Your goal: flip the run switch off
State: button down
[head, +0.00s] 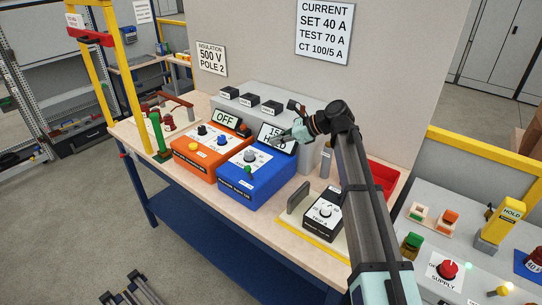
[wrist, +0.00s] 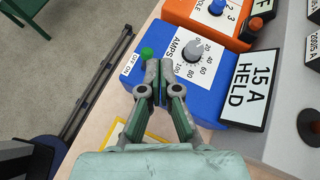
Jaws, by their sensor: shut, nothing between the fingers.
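The blue box (head: 247,190) stands on the bench and also fills the middle of the wrist view (wrist: 207,103). A green-capped switch (wrist: 147,53) with an OFF/ON label (wrist: 130,64) sits at its front left; it also shows in the head view (head: 248,169). Its lever position cannot be made out. Beside it is a grey AMPS dial (wrist: 193,50). The box's display (wrist: 250,86) reads 15 A HELD. My gripper (wrist: 159,64) is shut and empty, its tips over the box face, just right of the green cap.
An orange box (head: 196,160) with an OFF display (head: 225,118) stands to the left. A grey housing (head: 262,98) stands behind both boxes. A black timer box (head: 322,213) sits to the right, near a red tray (head: 384,175). The floor in front is mostly open.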

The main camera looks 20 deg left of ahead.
jog(key=r, duration=0.2)
jog(key=d+r, duration=0.1)
jog(key=shift+w+b, duration=0.3)
jog(key=shift+w, duration=0.05)
jog(key=shift+f, duration=0.1)
